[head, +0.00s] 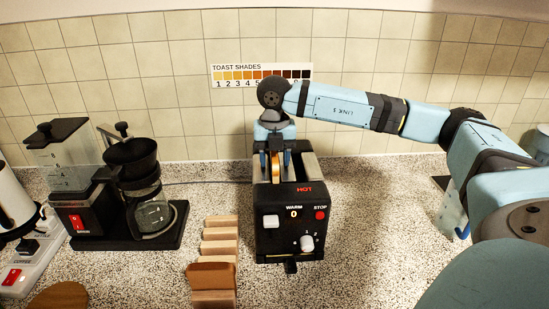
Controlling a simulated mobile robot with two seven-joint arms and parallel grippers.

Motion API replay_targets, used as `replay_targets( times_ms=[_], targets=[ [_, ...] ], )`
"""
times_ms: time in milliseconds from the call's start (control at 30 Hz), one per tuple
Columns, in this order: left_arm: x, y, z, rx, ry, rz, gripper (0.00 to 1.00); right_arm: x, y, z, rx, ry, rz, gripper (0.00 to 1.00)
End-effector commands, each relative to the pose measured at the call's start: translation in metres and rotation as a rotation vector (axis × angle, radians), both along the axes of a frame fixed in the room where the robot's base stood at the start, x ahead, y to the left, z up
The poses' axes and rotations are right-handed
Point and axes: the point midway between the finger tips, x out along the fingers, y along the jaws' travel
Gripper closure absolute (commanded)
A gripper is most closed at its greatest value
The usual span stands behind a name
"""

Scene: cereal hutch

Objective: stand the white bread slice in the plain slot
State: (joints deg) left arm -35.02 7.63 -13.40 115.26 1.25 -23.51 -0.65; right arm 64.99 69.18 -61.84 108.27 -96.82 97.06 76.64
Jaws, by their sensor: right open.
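The black toaster (291,232) stands on the counter in the middle, with its slots on top. My right gripper (275,168) points down over the toaster's left-hand slot, fingers apart. A thin tan-orange edge, apparently a bread slice (275,174), shows upright between the fingertips, low at the slot. Its far part is hidden by the gripper, and I cannot tell whether the fingers touch it. I cannot tell which slot is plain. A brown slice (211,275) stands upright at the front of the wooden rack (220,234). My left gripper is out of view.
A coffee maker (145,215) stands left of the rack, with a power strip (25,270) at the far left. A round wooden board (60,296) lies at the front left. A toast shades chart (262,76) is on the tiled wall.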

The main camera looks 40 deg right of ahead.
Motion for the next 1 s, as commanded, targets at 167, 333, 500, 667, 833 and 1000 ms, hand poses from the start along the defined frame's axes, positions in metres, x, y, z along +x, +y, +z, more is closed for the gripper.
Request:
replay_targets(
  times_ms=[167,333,500,667,833,1000],
  targets=[
    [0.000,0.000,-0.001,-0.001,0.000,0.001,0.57,0.001,0.000,0.022,0.000,-0.003,0.000,0.53],
    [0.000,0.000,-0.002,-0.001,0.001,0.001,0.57,0.001,0.000,0.062,0.001,-0.006,0.000,0.53],
    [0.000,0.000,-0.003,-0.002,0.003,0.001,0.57,0.001,0.001,0.100,0.001,-0.005,0.000,0.53],
    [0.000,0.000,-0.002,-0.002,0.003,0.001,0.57,0.001,0.000,0.124,0.001,-0.002,0.000,0.53],
    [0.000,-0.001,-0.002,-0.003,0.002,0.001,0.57,0.000,0.000,0.135,0.000,-0.001,0.001,0.53],
    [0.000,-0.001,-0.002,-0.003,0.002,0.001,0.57,0.000,0.000,0.137,-0.001,-0.001,0.000,0.53]
  ],
)
